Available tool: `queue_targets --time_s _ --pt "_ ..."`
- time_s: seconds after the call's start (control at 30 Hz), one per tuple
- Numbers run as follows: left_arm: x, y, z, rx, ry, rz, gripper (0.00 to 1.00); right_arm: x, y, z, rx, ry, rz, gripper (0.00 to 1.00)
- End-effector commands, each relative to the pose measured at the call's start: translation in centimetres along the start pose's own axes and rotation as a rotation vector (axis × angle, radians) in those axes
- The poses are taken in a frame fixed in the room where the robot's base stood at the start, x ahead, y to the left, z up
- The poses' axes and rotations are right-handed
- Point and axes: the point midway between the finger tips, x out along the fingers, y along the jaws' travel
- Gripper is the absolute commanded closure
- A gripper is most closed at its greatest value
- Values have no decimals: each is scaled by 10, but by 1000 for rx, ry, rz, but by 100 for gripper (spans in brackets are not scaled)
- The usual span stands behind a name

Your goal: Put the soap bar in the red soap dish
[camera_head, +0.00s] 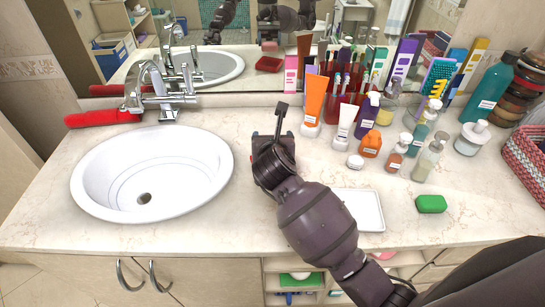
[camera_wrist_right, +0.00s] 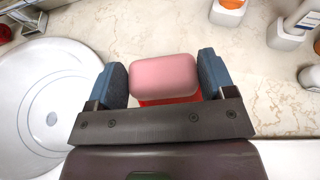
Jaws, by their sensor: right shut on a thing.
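My right gripper (camera_head: 271,142) is over the counter just right of the sink, reached by the arm from the lower right. In the right wrist view the gripper (camera_wrist_right: 163,80) is shut on a pink soap bar (camera_wrist_right: 165,73), with one blue finger on each side. A red surface, apparently the red soap dish (camera_wrist_right: 165,101), shows just below the bar in that view, partly hidden by the bar and gripper.
The white sink (camera_head: 95,170) is left of my gripper, with a red cloth (camera_head: 103,118) behind it. Bottles and tubes, including an orange tube (camera_head: 315,98), crowd the back right. A white tray (camera_head: 372,212) and a green block (camera_head: 432,204) lie to the right.

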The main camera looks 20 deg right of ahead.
Motion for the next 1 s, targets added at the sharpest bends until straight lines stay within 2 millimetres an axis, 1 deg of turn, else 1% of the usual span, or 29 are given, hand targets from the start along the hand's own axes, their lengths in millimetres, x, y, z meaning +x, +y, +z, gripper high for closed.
queue_targets --time_s 0.03,0.1,0.27,0.5,0.57,0.67,1.0 --pt "0 0 0 0 0 0 49 3 0 -8 -3 1 -1 53" --pt "1 0 0 1 1 0 49 6 0 -15 -2 0 1 53" --pt "1 0 0 1 1 0 49 10 0 -23 0 0 0 53" --pt "2 0 0 2 4 0 49 22 0 -52 -2 0 0 53" --pt "2 0 0 2 5 0 49 24 0 -57 -2 0 -1 53" --pt "2 0 -1 2 7 0 49 25 0 -61 1 0 0 53" --pt "3 0 0 2 7 0 49 26 0 -63 1 0 1 53"
